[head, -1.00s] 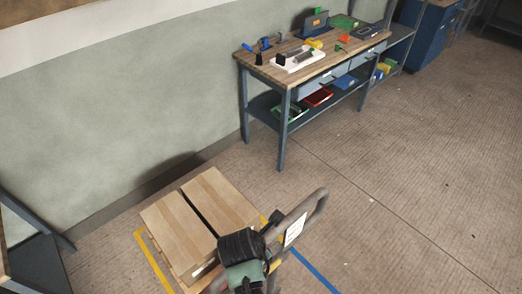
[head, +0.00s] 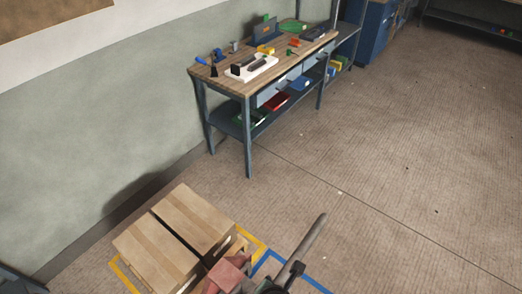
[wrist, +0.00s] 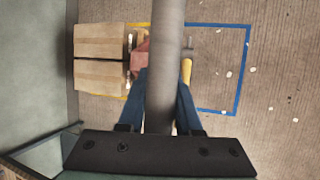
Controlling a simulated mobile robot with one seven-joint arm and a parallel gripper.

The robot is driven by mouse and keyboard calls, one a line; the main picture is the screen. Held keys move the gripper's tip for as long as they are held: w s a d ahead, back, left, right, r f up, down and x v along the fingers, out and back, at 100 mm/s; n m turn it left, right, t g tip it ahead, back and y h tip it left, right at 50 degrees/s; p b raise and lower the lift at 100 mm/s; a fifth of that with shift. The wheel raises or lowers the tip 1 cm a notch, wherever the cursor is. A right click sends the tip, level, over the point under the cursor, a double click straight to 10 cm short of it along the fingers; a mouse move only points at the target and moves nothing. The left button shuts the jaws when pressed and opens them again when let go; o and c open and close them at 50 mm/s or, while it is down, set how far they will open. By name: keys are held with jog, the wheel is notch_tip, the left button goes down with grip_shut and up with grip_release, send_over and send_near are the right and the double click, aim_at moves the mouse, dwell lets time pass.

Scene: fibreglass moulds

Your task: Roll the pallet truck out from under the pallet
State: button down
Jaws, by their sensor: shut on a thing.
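The pallet truck shows a red body (head: 228,274) at the bottom of the head view, with a grey tubular handle (head: 312,236) beside it. In the wrist view the handle's grey tube (wrist: 165,50) runs up the middle, between the two blue fingers of my gripper (wrist: 163,88), which is shut on it. The pallet (head: 238,244) is mostly hidden under two cardboard boxes (head: 195,214). The truck's red body (wrist: 142,55) sits close to the boxes' right side in the wrist view. The forks are hidden, so I cannot tell how far under they are.
A yellow floor line (head: 259,244) borders the pallet. A workbench (head: 247,95) with tools stands along the wall. Open floor (head: 410,190) spreads to the right.

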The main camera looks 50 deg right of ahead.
jog(key=s+f, duration=0.2)
jog(key=s, duration=0.7)
jog(key=shift+s+d, duration=0.3)
jog(key=shift+w, duration=0.1)
jog(key=s+d+f+t+b, duration=0.1)
jog(key=s+f+b, duration=0.1)
jog(key=s, duration=0.8)
jog(key=s+f+t+b, duration=0.1)
jog(key=s+f, duration=0.4)
jog(key=s, duration=0.5)
jog(key=shift+d+f+b, duration=0.3)
jog(key=shift+d+b, duration=0.05)
jog(key=shift+b, duration=0.45)
jog(key=shift+r, duration=0.1)
